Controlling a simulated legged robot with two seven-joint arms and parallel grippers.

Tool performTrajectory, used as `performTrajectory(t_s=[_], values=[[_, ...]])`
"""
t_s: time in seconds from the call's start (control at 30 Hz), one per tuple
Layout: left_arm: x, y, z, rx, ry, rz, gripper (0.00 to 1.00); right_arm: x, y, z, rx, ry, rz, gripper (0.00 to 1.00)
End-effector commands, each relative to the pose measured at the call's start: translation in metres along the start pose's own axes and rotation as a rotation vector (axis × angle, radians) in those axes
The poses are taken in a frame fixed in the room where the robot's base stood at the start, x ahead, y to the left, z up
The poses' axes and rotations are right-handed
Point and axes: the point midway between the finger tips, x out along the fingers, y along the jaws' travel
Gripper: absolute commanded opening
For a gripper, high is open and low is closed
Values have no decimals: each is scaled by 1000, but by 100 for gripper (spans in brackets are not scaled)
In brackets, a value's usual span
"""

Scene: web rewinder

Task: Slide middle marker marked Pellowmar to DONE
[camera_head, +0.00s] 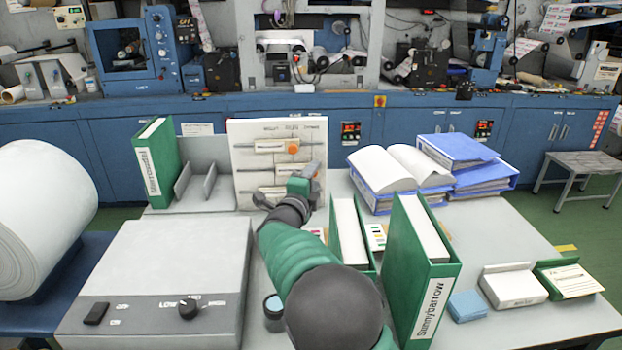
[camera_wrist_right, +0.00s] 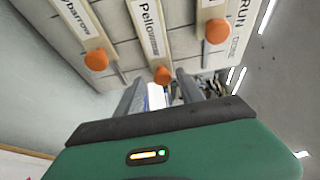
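A cream board (camera_head: 240,135) with three horizontal slider rows stands upright on the table. The right wrist view shows its three orange knobs. The middle knob (camera_wrist_right: 161,75) is beside a label (camera_wrist_right: 151,28) reading "Pello…", the rest blurred. My left gripper is not in view.
A green binder (camera_head: 157,160) stands left of the board. Green binders (camera_head: 425,260) stand right of my arm; blue binders (camera_head: 462,150) lie behind. A grey box (camera_head: 150,270) is front left.

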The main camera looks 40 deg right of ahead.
Motion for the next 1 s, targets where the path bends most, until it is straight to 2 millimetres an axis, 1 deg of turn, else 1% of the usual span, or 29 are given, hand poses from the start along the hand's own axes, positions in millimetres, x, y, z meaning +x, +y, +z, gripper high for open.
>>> performTrajectory(t_s=[0.2,0.27,0.33,0.47,0.6,0.7,0.8,0.9,1.0], values=[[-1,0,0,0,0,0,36,-2,-2,1,1,-2,-3,45],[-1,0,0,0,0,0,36,-6,-3,1,2,-2,-3,45],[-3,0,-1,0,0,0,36,-16,-3,1,2,-3,-2,45],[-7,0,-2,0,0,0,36,-50,-4,2,3,-5,-1,45],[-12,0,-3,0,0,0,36,-92,-3,2,1,-7,0,45],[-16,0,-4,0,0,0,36,-121,-2,1,1,-6,0,45],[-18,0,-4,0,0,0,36,-143,-1,1,-1,-5,0,45],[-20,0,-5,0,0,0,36,-159,0,0,1,-2,0,45],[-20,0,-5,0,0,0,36,-166,1,0,0,-1,0,45]])
